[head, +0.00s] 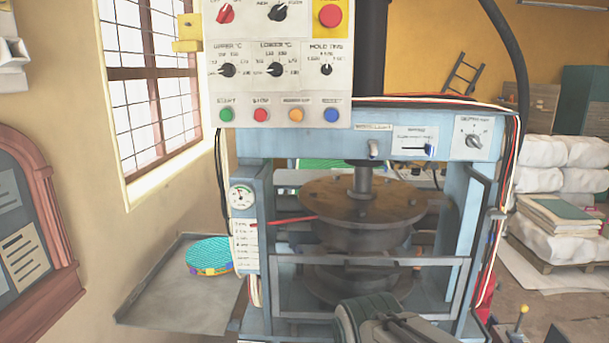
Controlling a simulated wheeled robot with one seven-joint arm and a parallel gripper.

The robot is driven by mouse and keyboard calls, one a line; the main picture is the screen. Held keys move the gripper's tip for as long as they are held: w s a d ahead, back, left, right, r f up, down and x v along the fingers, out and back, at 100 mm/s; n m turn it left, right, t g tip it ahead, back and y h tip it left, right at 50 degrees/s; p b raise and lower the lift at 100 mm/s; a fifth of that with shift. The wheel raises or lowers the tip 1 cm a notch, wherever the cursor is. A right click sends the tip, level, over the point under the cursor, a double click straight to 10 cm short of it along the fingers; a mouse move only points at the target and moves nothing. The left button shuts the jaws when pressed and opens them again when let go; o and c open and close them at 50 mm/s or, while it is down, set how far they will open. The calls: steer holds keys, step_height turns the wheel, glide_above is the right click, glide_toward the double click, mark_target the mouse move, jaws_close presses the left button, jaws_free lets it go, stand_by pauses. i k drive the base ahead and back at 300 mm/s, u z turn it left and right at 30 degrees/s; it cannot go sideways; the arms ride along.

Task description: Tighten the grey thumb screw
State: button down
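I cannot single out the grey thumb screw with certainty. A small light-grey upright knob (374,149) sits on the front of the blue press beam, below a small label. Another small grey fitting (497,213) sticks out at the right post of the press. Either could be the screw; both are too small to tell. The end of my arm with my gripper (400,326) shows at the bottom edge, in front of the press and well below both parts. It is cut off by the frame, and its fingertips are not clear.
The blue press frame (250,200) holds round brown plates (345,198) behind a grey guard bar (375,261). A control panel (280,65) hangs at the upper left. A grey side tray (180,310) holds a turquoise stack (208,252). White sacks (540,152) stand at the right.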

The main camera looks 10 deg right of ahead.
mark_target(492, 212)
steer(key=z, duration=1.35)
